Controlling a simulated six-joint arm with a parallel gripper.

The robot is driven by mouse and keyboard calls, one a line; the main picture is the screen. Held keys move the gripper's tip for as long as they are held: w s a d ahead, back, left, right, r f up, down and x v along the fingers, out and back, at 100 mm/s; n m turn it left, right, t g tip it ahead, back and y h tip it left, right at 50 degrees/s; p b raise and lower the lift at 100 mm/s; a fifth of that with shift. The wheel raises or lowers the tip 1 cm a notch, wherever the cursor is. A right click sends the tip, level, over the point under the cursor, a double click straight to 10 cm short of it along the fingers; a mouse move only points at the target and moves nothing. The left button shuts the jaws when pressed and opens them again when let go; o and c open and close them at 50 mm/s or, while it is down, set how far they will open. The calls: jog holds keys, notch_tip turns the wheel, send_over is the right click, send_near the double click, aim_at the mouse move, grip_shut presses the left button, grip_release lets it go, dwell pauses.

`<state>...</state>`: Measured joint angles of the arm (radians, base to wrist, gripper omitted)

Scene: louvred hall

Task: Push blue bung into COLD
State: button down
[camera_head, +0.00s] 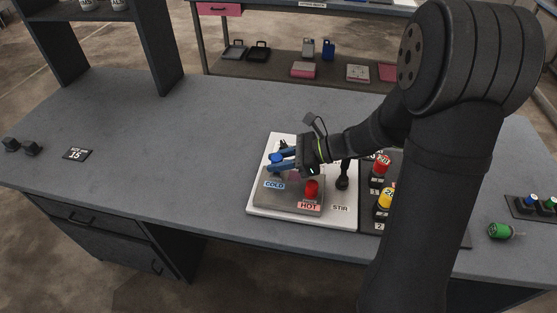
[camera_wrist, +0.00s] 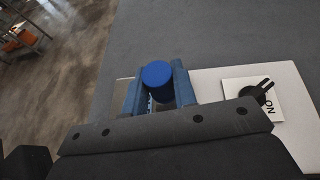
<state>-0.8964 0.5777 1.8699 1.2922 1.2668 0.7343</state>
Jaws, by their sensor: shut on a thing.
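The blue bung (camera_head: 277,159) is held between the blue fingers of my gripper (camera_head: 284,162), over the COLD side of the board. In the wrist view the round blue top of the bung (camera_wrist: 157,74) shows between the two fingers (camera_wrist: 158,92). The COLD label (camera_head: 274,185) lies just in front of the bung on a grey plate (camera_head: 280,199). The fingers and bung hide the COLD opening, so I cannot tell whether the bung touches it. A red bung (camera_head: 312,187) stands upright by the HOT label (camera_head: 309,206).
A black lever (camera_head: 343,175) stands by the STIR label (camera_head: 340,209). A black rack at right holds a red-topped piece (camera_head: 381,165) and a yellow-topped piece (camera_head: 385,198). A green cylinder (camera_head: 499,231) lies at far right. The table's left half is mostly clear.

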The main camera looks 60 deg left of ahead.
aim_at(277, 157)
jog(key=shift+f, duration=0.2)
jog(key=shift+f, duration=0.6)
jog(key=c, duration=1.1)
grip_release()
jog(key=shift+w+d+r, duration=0.3)
jog(key=shift+w+r, duration=0.05)
jog(key=shift+r, duration=0.35)
jog(key=shift+w+d+r, duration=0.25)
jog(key=shift+w+r, duration=0.15)
jog(key=shift+r, duration=0.35)
jog(key=shift+w+d+r, duration=0.3)
jog(key=shift+w+r, duration=0.05)
jog(key=shift+r, duration=0.35)
